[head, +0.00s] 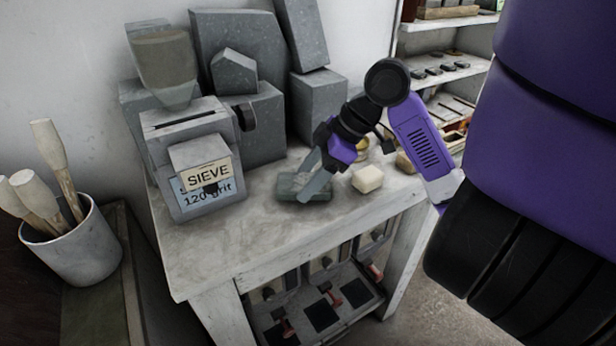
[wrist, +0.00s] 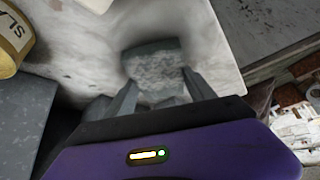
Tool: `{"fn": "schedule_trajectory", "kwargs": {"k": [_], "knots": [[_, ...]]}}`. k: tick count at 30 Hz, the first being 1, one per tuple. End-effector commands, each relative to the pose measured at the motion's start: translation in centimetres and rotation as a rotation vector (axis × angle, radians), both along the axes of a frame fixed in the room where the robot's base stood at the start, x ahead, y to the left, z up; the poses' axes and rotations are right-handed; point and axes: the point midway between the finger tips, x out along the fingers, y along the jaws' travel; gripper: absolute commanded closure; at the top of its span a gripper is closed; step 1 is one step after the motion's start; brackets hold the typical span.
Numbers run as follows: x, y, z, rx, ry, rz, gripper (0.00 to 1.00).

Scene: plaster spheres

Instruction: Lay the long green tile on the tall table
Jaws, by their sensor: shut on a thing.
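The green tile (head: 290,186) is a grey-green slab at the white marble-topped table (head: 215,245), right of the sieve machine. In the wrist view the tile (wrist: 152,66) shows a mottled pale green face between my fingers. My gripper (head: 311,188) reaches down from the right and is shut on the tile. In the wrist view my gripper (wrist: 160,80) has one finger on each side of it. My finger hides part of the tile in the head view. I cannot tell whether it touches the tabletop.
A cream block (head: 367,178) lies just right of the tile. The sieve machine (head: 190,150) and grey stone blocks (head: 255,45) fill the back. A pot of tools (head: 75,245) stands at left. Shelves (head: 445,50) stand behind at right. The table's front is clear.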

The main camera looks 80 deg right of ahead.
Motion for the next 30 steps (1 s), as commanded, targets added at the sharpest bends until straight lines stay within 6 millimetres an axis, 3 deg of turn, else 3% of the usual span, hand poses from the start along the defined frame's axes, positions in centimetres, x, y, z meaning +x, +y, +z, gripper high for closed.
{"fn": "schedule_trajectory", "kwargs": {"k": [18,19,22,30], "knots": [[0.02,-0.01,-1.07,0.000,-0.002,-0.001,1.00],[0.01,-0.02,-0.96,0.000,-0.002,-0.001,0.31],[0.01,-0.01,-0.94,-0.001,-0.001,-0.001,0.11],[0.00,0.00,-1.02,0.000,0.000,0.000,0.11]]}}
